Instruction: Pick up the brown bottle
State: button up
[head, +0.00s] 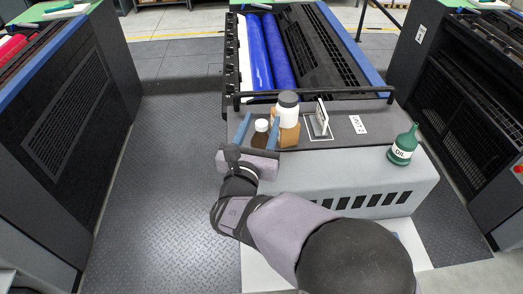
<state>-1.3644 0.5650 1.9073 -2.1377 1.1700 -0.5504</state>
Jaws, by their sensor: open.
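The brown bottle (259,141) with a white cap stands upright on the dark top of the machine's front ledge. My gripper (261,119) is open, with one blue finger on the left of the bottle and the other on its right. The bottle appears between the fingers in the head view; I cannot tell whether either finger touches it. The gripper's palm hides the bottle's lower part.
A white bottle with a grey cap (288,108) and a tan object (289,134) stand close behind and right of the right finger. A green oil bottle (403,146) stands at the right. Rollers (260,55) and a rail lie behind.

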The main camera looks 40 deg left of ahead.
jog(key=p+x, duration=0.2)
jog(key=x, duration=0.1)
jog(key=shift+w, duration=0.15)
jog(key=shift+w+a, duration=0.15)
jog(key=shift+w, duration=0.25)
jog(key=shift+c, duration=0.7)
grip_shut()
